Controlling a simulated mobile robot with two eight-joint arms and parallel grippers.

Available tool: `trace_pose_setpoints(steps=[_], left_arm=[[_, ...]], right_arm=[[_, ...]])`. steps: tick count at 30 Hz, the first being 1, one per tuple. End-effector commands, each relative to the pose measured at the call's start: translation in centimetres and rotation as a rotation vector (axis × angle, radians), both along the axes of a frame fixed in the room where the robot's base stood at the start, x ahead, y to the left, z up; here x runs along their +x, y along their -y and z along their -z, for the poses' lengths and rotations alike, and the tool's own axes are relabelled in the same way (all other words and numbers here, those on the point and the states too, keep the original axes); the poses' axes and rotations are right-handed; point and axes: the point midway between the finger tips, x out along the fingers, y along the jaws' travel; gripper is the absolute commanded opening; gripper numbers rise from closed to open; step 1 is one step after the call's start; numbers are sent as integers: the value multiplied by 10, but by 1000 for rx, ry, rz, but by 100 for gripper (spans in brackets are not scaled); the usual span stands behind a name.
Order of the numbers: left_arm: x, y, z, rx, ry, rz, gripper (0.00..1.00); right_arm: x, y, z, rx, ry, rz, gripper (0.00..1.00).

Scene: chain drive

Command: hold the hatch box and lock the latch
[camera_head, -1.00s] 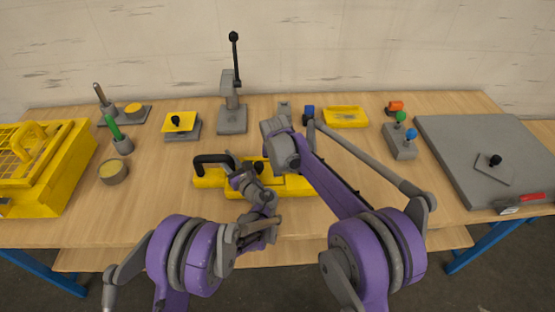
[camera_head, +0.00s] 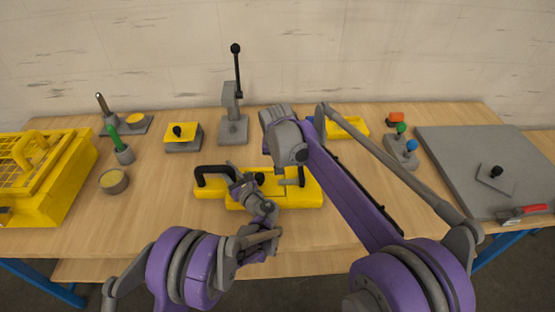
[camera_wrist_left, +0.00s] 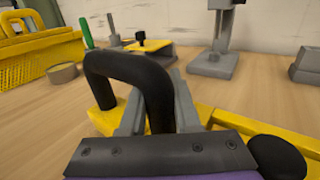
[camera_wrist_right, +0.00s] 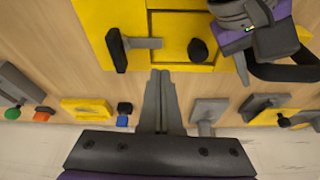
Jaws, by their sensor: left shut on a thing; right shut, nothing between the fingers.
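The yellow hatch box (camera_head: 235,200) lies at the table's front middle, with a black handle (camera_head: 212,170) at its left end. My left gripper (camera_wrist_left: 158,95) is shut on the handle, its fingers on both sides of one post. In the right wrist view, the hatch (camera_wrist_right: 180,50) carries a black knob (camera_wrist_right: 198,50), and the grey latch lever (camera_wrist_right: 143,43) lies crosswise near the hatch edge, beside a black bar (camera_wrist_right: 116,50). My right gripper (camera_wrist_right: 161,78) is shut and empty, its tips just off the box edge in that view. My right wrist partly hides it in the head view.
Behind the box stand a lever press (camera_head: 233,128), a yellow-topped block (camera_head: 183,135) and a yellow tray (camera_head: 347,127). A yellow basket (camera_head: 62,190) is at the left; a grey panel (camera_head: 470,150) and a red-handled tool (camera_head: 522,212) are at the right. Bare table lies right of the box.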

Motion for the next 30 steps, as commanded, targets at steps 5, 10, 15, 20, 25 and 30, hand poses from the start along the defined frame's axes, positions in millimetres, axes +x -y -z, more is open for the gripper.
trace_pose_setpoints(steps=[5, 10, 15, 20, 25, 30], left_arm=[[0, 0, 0, 0, 0, 1, 0], [0, 0, 0, 0, 0, 1, 38], [0, 0, 0, 0, 0, 0, 66], [0, 0, 0, 0, 0, 0, 66], [-2, 2, 0, 0, 0, 1, 66], [-21, 15, 0, -1, 0, 3, 66]], right_arm=[[-1, 0, -4, 0, 0, 0, 0], [-1, 0, -3, 0, 0, 0, 0], [-1, 0, -3, 0, 0, 0, 0], [-1, 0, -3, 0, 0, 0, 0], [-1, 0, -3, 0, 0, 0, 0], [-1, 0, -3, 0, 0, 0, 0]])
